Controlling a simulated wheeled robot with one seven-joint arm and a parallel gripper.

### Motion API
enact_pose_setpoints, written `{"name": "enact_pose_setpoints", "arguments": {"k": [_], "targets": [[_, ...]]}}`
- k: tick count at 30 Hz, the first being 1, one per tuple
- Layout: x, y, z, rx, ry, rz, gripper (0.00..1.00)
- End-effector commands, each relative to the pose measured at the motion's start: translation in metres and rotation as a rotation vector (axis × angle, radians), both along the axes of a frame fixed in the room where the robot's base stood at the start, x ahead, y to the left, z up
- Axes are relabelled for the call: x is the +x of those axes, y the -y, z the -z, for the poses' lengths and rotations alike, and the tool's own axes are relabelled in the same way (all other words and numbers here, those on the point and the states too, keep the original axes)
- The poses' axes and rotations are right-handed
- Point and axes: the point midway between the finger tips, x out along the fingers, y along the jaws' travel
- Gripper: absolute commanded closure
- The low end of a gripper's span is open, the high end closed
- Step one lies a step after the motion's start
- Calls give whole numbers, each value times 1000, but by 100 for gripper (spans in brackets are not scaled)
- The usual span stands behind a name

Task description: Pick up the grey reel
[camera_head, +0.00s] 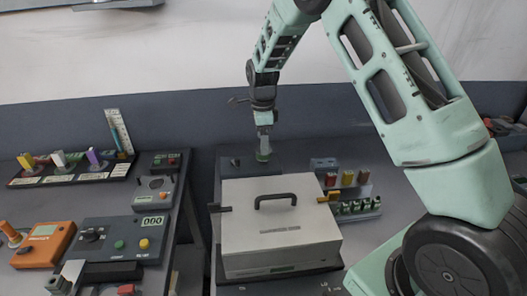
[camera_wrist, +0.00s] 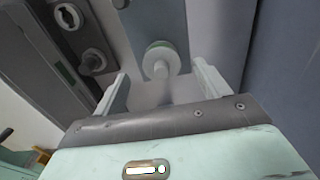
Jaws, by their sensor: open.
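A pale grey, round, reel-like piece with a green rim (camera_wrist: 160,60) shows in the wrist view, at a dark grey panel. I take it for the grey reel. My gripper (camera_wrist: 160,72) is open, with one finger to the left and one to the right of this piece. I see no finger touching it. In the head view my gripper (camera_head: 264,146) points down behind the grey box, and a small green edge (camera_head: 263,156) shows just under it. The piece's grey part is mostly hidden there.
A large grey lidded box (camera_head: 280,222) with a black handle stands in front of my gripper. A rack of small coloured pieces (camera_head: 355,207) is to its right. A left bench holds a tray (camera_head: 70,179), an orange device (camera_head: 42,245) and a control box (camera_head: 110,240).

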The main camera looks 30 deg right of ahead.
Motion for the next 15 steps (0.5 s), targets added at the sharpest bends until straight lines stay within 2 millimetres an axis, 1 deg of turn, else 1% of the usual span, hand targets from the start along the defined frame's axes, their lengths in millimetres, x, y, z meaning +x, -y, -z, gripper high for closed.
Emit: {"name": "enact_pose_setpoints", "arguments": {"k": [3,7,11,15], "targets": [[-1,4,15,1,-7,2,25],[-1,4,34,1,-5,1,25],[0,4,43,0,-2,2,25],[0,4,44,0,-1,1,25]]}}
